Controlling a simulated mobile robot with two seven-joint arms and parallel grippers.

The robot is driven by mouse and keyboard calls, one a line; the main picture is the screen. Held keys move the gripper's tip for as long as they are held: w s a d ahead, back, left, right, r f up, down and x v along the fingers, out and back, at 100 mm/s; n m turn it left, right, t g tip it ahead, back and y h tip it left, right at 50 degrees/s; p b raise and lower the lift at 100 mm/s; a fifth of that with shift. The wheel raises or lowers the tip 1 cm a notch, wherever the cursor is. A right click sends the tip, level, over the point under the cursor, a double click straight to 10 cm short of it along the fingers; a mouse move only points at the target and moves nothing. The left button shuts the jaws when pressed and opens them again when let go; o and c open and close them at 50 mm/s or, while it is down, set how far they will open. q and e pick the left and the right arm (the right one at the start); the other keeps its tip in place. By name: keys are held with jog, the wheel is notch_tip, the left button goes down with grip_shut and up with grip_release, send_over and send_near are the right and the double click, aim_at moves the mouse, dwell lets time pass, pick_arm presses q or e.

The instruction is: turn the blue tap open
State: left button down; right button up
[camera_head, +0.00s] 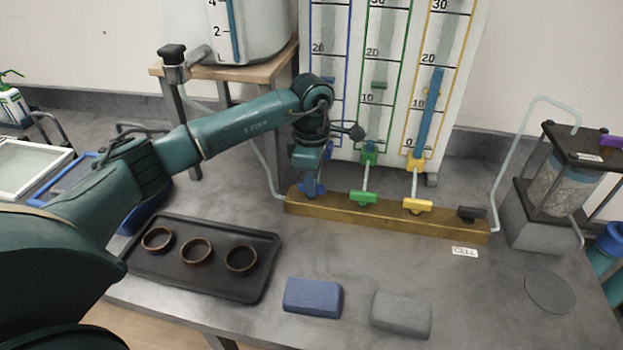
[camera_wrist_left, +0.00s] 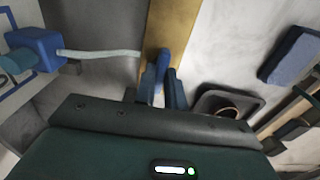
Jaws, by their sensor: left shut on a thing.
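The blue tap (camera_head: 313,189) sits at the left end of a brass manifold bar (camera_head: 390,213), below the blue-framed gauge column. In the left wrist view the blue tap handle (camera_wrist_left: 163,58) sits on the brass bar (camera_wrist_left: 172,25). My left gripper (camera_head: 311,174) reaches down over it and hides much of it. In the left wrist view my left gripper's fingers (camera_wrist_left: 163,88) are shut on the handle. The green tap (camera_head: 363,197), yellow tap (camera_head: 417,205) and black tap (camera_head: 471,213) stand along the bar to the right. My right gripper is not in view.
A black tray (camera_head: 187,277) with three rings lies at front left. A blue block (camera_head: 312,297) and a grey block (camera_head: 401,314) lie in front of the bar. The gauge board (camera_head: 400,60) stands behind. A caged container (camera_head: 565,190) stands at right.

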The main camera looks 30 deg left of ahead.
pick_arm(q)
jog(key=shift+n, duration=0.3)
jog(key=n+b, duration=0.1)
jog(key=n, duration=0.2)
jog(key=shift+n, duration=0.3)
jog(key=n, duration=0.4)
jog(key=shift+n, duration=0.3)
jog(key=n, duration=0.4)
jog(key=shift+n, duration=0.3)
jog(key=n, duration=0.4)
jog(key=shift+n, duration=0.3)
jog(key=c, duration=1.5)
grip_release()
jog(key=shift+o, duration=0.2)
